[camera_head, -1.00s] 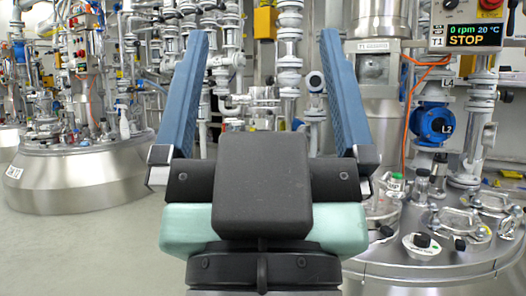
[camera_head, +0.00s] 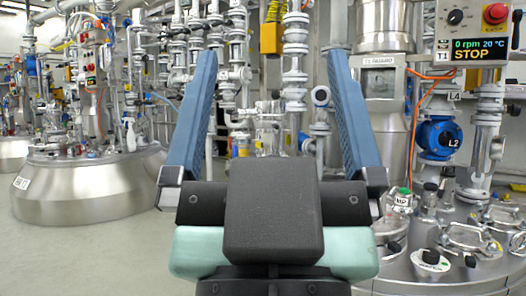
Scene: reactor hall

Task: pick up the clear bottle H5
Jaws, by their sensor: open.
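My gripper (camera_head: 268,80) is in the middle of the view, its two blue fingers wide apart with nothing between them. A small clear bottle with a green cap and a white label (camera_head: 402,199) stands on the steel reactor lid (camera_head: 395,268), to the right of my right finger and apart from it. Its label is too small to read, so I cannot tell whether it is H5. Its lower part is partly hidden among the lid fittings.
The lid carries several clamped ports (camera_head: 470,238) and a black-knobbed white disc (camera_head: 431,260). A blue valve L2 (camera_head: 438,137) and a control panel reading STOP (camera_head: 475,50) rise above. Another steel vessel (camera_head: 85,190) stands left. Grey floor (camera_head: 105,255) is clear at lower left.

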